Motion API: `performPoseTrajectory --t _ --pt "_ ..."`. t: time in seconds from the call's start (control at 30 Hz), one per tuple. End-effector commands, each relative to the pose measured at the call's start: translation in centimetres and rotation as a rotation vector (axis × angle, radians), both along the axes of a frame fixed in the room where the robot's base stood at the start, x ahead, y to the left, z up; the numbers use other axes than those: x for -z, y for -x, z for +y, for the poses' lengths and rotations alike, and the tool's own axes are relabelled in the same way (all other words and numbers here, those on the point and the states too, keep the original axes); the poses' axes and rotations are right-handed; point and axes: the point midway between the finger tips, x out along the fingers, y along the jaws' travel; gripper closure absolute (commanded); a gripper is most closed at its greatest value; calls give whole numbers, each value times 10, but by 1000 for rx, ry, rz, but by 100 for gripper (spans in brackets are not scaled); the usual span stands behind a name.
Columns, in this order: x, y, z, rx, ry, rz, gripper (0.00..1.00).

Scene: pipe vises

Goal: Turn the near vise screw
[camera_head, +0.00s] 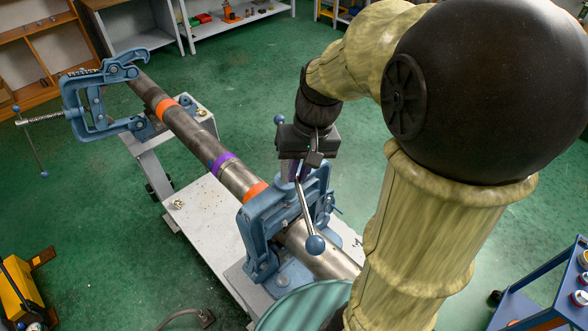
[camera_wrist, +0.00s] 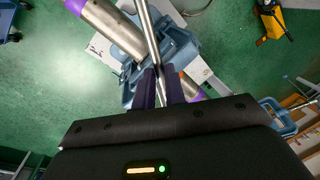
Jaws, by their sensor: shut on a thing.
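The near vise (camera_head: 262,222) is a blue yoke clamped around a steel pipe (camera_head: 236,178) on a white bench. Its screw has a slanted steel handle bar (camera_head: 305,207) with a blue ball (camera_head: 315,244) at the low end and another blue ball (camera_head: 279,120) at the high end. My gripper (camera_head: 298,172) is above the vise top, shut on the handle bar. In the wrist view, the dark fingers of my gripper (camera_wrist: 160,84) close around the bar (camera_wrist: 149,30), with the blue vise (camera_wrist: 178,48) behind. The fingers partly hide the screw top.
A far blue vise (camera_head: 98,112) stands open at the pipe's other end, its screw handle hanging to the left. The white bench (camera_head: 203,215) has bare room beside the pipe. A blue cart (camera_head: 540,290) stands at lower right.

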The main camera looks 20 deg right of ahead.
Motion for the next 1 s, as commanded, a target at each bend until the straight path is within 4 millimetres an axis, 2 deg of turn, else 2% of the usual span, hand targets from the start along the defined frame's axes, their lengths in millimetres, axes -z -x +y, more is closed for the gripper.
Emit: performPoseTrajectory --t 0.6,0.63,0.7,0.73,1.0 --pt "-5 -3 -3 48 -2 -13 100" --pt "-5 -3 -3 47 -2 -14 82" --pt "-4 -3 -3 47 -2 -12 68" --pt "-4 -3 -3 47 -2 -11 66" --pt "-2 -2 -3 45 0 -7 66"
